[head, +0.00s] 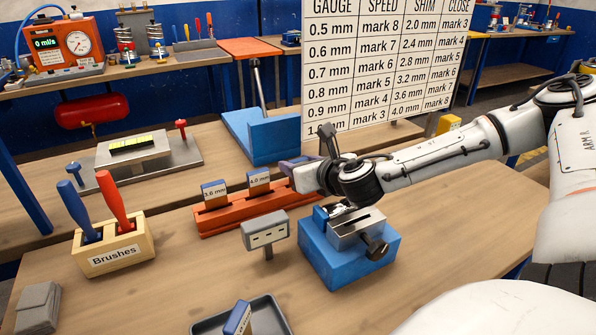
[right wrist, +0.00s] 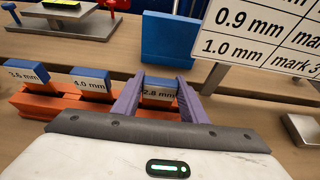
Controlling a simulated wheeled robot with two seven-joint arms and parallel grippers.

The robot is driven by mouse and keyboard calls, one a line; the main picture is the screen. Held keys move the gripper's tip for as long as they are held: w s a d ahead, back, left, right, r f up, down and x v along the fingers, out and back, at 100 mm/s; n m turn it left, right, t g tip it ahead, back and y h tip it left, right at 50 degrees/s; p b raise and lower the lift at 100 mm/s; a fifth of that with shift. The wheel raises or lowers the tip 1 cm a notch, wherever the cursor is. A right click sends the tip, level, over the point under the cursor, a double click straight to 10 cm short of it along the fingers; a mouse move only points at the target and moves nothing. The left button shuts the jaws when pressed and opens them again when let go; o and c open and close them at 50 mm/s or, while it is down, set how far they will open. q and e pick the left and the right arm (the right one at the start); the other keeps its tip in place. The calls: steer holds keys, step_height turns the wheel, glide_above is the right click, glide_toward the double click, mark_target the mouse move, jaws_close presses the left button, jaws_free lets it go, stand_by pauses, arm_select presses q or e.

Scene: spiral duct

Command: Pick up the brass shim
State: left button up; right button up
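Blue-topped shims stand in the orange rack (head: 230,215). They are labelled 3.6 mm (head: 214,191) and 4.0 mm (head: 259,180). In the right wrist view a 2.8 mm shim (right wrist: 160,94) stands at the rack's right end. My right gripper (head: 291,164) is over that end, and its purple fingers (right wrist: 160,86) lie on either side of the 2.8 mm shim. I cannot tell whether they touch it. Another shim (head: 237,318), with a blue top and a brass-coloured lower part, lies in the dark tray (head: 206,326). My left gripper is out of view.
A blue block with a metal clamp (head: 350,250) stands right of the rack, below my right forearm. The gauge chart (head: 385,60) rises behind. The table's right front is clear.

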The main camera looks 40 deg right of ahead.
steer(key=c, duration=0.5)
steer(key=shift+r, duration=0.15)
